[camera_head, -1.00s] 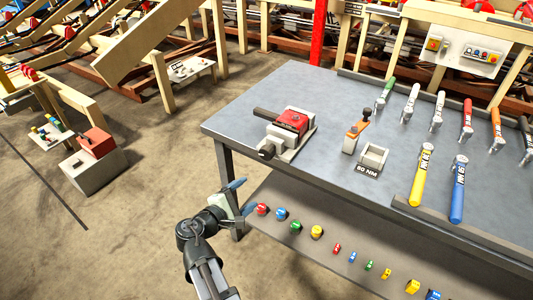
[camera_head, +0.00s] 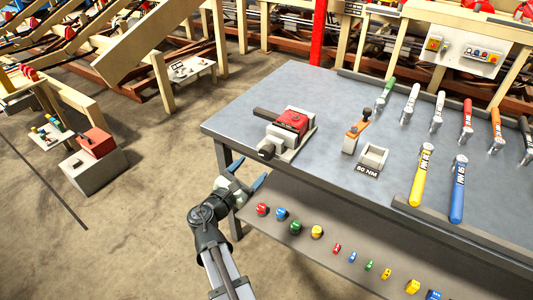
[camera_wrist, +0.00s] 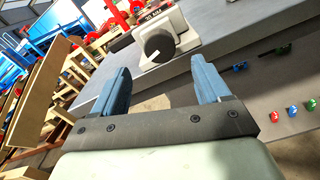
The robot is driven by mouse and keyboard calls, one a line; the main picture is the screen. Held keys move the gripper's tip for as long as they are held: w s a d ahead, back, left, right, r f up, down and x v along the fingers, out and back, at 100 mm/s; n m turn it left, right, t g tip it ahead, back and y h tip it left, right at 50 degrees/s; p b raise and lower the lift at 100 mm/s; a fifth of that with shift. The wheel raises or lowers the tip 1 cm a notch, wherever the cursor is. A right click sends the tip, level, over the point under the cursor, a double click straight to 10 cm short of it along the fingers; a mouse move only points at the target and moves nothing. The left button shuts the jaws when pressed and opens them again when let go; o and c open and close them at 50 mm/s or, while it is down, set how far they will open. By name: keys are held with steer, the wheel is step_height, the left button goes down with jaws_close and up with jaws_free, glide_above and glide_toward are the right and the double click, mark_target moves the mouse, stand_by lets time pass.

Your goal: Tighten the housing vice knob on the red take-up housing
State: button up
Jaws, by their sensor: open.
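The red take-up housing (camera_head: 292,119) sits in a grey-white vice (camera_head: 297,138) at the near left corner of the workbench. A dark bar extends left from it. The vice's dark knob (camera_head: 265,152) faces the bench's front edge. In the wrist view the round dark knob (camera_wrist: 158,46) lies ahead, between and beyond the fingertips, with a pale mark on its rim. My gripper (camera_head: 247,171) is open and empty, just off the bench's front edge, lower left of the knob and apart from it. Its two blue fingers also show in the wrist view (camera_wrist: 161,75).
A lower shelf (camera_head: 320,255) carries coloured pieces. Open floor lies left of the bench.

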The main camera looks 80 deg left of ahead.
mark_target(264, 155)
steer(key=x, duration=0.9)
steer(key=shift+w+a, duration=0.1)
steer(key=shift+w, duration=0.05)
steer(key=c, duration=1)
steer(key=shift+m, duration=1.6)
steer(key=shift+c, duration=0.2)
steer(key=shift+f, duration=0.1)
steer(key=o, duration=1)
steer(key=shift+o, duration=0.2)
steer(key=v, duration=1.4)
